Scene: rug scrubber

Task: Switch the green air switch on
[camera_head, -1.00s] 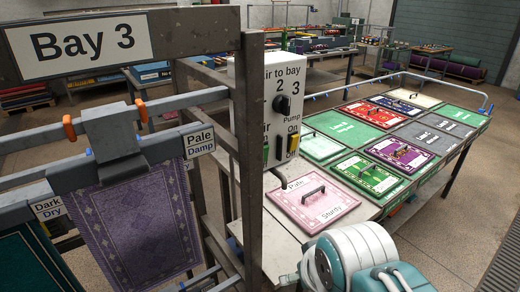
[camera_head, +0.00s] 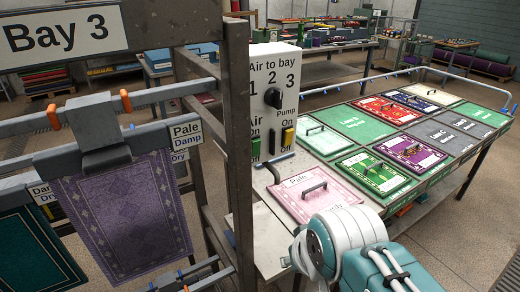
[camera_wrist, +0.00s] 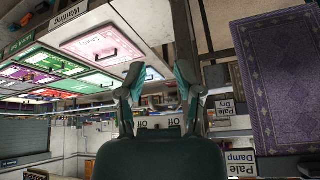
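The white control box (camera_head: 290,62) stands behind the rack post in the head view, marked "Air to bay 1 2 3". Its black dial (camera_head: 273,97) sits below the numbers. The green air switch (camera_head: 256,148) is at the box's lower left, close to the post; its position is too small to tell. Two "Off" labels (camera_wrist: 174,124) show just below the fingertips; the switches are not clear there. My gripper is not visible in the head view.
The metal rack post (camera_head: 237,150) stands just left of the box. A purple rug (camera_head: 125,215) hangs from the rack's rail. A table (camera_head: 455,150) with several handled rug boards, including a pink one (camera_head: 312,192), spreads to the right. Open floor lies beyond its right side.

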